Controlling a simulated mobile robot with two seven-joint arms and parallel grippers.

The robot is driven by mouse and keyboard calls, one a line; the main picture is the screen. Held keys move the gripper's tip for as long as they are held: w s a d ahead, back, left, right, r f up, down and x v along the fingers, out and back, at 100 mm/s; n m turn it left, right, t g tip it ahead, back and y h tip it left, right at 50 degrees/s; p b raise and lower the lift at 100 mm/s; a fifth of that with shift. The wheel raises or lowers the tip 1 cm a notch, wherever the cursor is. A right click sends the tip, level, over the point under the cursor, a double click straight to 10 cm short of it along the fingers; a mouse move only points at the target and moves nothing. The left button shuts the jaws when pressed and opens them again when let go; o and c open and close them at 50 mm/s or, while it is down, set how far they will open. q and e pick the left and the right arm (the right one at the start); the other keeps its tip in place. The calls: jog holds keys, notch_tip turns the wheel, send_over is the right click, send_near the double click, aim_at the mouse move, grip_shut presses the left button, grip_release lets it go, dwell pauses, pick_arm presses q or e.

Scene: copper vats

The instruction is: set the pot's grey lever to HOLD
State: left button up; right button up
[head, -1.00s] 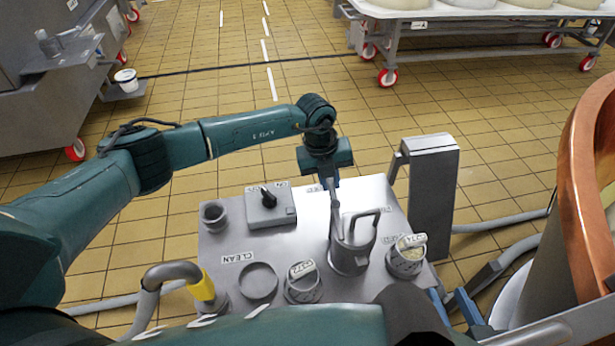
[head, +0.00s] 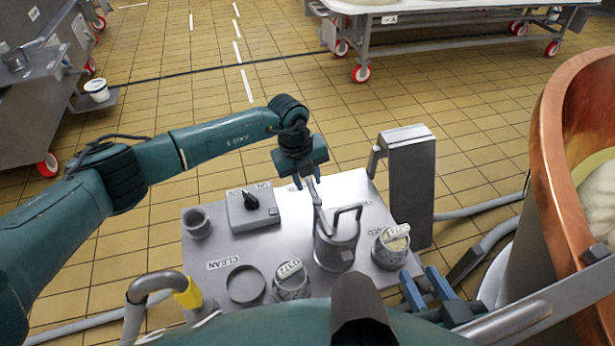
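The metal pot (head: 337,248) with a bent handle stands on the grey bench top. A thin grey lever-like bar (head: 321,212) rises from its left side and leans up toward my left gripper (head: 308,182). The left gripper points down over it, with a fingertip on each side of the bar's top end; I cannot tell whether they grip it. The HOLD mark is not readable. My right gripper (head: 426,288) is at the lower right, beside the bench, with its two blue fingers apart and nothing between them.
On the bench stand a box with a black knob (head: 250,199), an empty round socket beside a CLEAN label (head: 221,264), and two labelled cups (head: 291,281) (head: 391,247). A grey post (head: 409,190) stands behind. The copper vat (head: 556,150) is at the right.

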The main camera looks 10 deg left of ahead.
pick_arm(q)
jog(key=shift+o, duration=0.7)
jog(key=shift+r, duration=0.1)
